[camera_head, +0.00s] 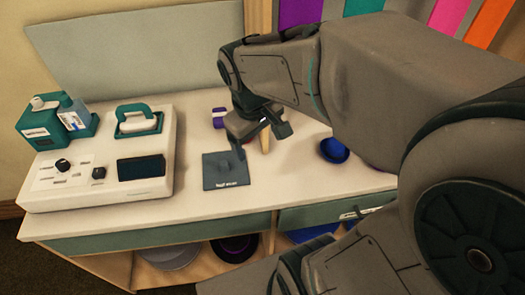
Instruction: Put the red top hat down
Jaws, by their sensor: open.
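My gripper (258,139) hangs over the white counter, its fingers apart, just above and behind a dark square mat (222,182) with small pale lettering. I cannot make out a red top hat clearly. A small reddish patch shows behind the gripper's fingers, mostly hidden by them. A thin tan upright thing (265,139) stands by the fingers; I cannot tell what it is.
A blue hat (333,151) lies on the counter (190,200) to the right, partly behind my arm. A purple and white item (219,117) stands behind. A white console (97,170) fills the left. Hats (234,248) sit on the shelf below.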

